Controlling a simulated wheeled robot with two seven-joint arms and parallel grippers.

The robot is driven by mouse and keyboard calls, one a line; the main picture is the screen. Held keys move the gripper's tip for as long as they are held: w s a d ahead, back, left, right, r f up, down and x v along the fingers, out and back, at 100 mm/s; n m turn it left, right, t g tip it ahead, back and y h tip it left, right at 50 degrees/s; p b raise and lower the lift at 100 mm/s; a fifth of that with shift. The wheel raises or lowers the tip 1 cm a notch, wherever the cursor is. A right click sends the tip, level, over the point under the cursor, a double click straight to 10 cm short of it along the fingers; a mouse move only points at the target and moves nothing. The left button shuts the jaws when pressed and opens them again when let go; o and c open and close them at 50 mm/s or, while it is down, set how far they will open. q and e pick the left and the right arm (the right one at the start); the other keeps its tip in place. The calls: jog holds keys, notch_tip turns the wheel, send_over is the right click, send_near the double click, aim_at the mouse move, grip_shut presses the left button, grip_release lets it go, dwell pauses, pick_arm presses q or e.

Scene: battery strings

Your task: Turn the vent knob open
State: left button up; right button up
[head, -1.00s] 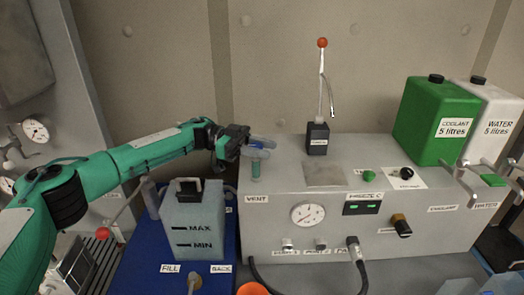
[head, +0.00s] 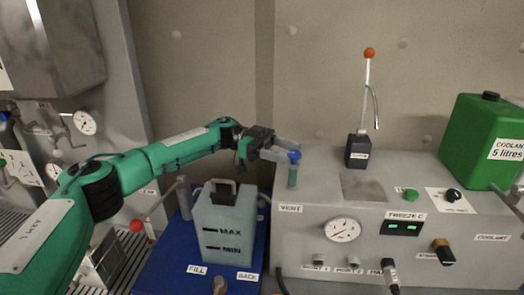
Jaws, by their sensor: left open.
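My left gripper (head: 287,151) reaches in from the left at the height of the blue cap. Its jaws are open, with the fingertips at the cap and partly overlapping it in the view. I cannot tell whether they touch it. My right gripper is not in view.
A tank marked MAX and MIN (head: 228,230) stands on a blue base below my left forearm. A red-tipped lever (head: 368,85) rises from a black block to the right. A green coolant can (head: 478,135) stands farther right. A gauge (head: 342,230) is on the front.

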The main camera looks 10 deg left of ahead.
pick_arm(q)
jog(key=b+v, duration=0.3)
jog(key=v, duration=0.6)
